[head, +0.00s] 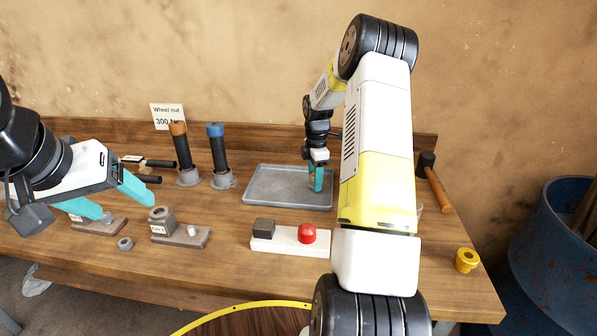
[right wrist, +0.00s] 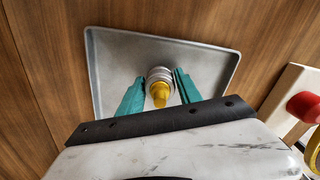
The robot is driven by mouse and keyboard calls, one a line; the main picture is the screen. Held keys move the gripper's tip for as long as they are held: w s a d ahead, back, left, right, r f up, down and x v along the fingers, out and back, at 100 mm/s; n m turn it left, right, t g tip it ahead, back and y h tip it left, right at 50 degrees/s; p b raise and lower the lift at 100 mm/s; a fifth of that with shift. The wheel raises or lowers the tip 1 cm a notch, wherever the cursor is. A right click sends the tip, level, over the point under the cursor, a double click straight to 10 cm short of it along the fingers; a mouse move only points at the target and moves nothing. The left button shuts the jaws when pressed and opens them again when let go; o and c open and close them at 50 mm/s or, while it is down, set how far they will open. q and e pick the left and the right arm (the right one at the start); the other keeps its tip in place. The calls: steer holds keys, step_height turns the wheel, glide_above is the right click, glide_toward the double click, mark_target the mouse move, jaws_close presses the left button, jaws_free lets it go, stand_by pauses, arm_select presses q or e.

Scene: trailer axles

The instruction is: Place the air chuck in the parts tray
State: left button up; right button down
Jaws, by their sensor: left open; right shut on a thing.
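The air chuck (right wrist: 160,84), with a silver collar and a yellow end, is between the teal fingers of my right gripper (right wrist: 158,90), which is shut on it. In the head view my right gripper (head: 316,180) points down over the right part of the grey parts tray (head: 265,188). The tray also shows behind the chuck in the right wrist view (right wrist: 112,60). I cannot tell whether the chuck touches the tray floor. My left gripper (head: 110,198) is open and empty, above the left part of the bench.
A white block with a red button (head: 307,233) stands in front of the tray. Two upright tools with orange (head: 178,129) and blue (head: 215,130) tops stand left of it. A hammer (head: 437,185) and a yellow cup-shaped part (head: 467,260) are at right. Small blocks (head: 180,232) lie at left.

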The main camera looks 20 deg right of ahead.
steer(key=shift+f, duration=0.65)
steer(key=c, duration=0.8)
jaws_free()
steer(key=shift+f, duration=0.1)
steer(key=shift+s, duration=0.1)
